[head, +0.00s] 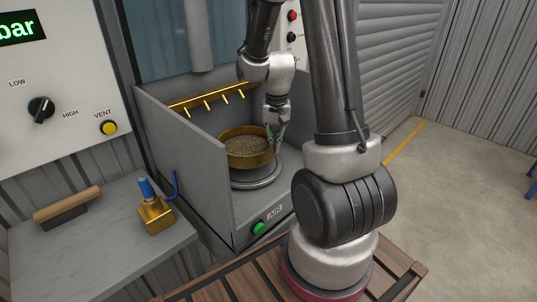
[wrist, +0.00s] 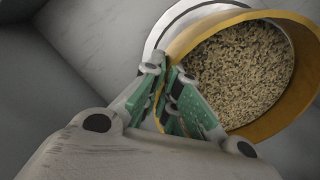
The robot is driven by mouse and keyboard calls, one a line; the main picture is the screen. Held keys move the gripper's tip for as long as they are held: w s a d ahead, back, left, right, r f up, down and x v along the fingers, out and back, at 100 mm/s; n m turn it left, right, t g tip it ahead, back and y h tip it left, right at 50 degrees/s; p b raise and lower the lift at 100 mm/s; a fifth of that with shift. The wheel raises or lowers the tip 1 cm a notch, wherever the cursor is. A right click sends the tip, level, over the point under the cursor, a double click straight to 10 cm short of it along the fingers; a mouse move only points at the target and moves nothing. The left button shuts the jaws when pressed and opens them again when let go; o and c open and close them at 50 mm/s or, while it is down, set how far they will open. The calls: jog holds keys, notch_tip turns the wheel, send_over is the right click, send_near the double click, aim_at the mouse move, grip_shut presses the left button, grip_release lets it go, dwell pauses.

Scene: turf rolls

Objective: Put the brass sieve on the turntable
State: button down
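The brass sieve (head: 262,158) is a round brass-walled pan filled with grainy tan material, inside the grey booth. In the wrist view the sieve (wrist: 190,38) fills the right side. The turntable (head: 258,182), a round grey disc, lies directly below it; its pale edge (wrist: 158,35) shows beyond the sieve in the wrist view. I cannot tell whether the sieve touches the disc or hangs just above it. My gripper (head: 277,137) is at the sieve's right rim. Its green fingers (wrist: 170,100) are closed either side of the brass wall.
The booth has grey side walls (head: 185,160) and a brass nozzle bar (head: 212,97) at the back. A green AIR button (head: 259,228) is on its front. A bench (head: 95,245) at left holds a wooden-handled brush (head: 66,207) and a brass block with blue handle (head: 155,214).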

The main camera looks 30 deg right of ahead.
aim_at(274, 163)
jog(key=shift+f, duration=2.15)
jog(key=c, duration=2.2)
grip_release()
jog(key=shift+f, duration=0.15)
jog(key=o, duration=0.6)
jog(key=shift+c, duration=0.2)
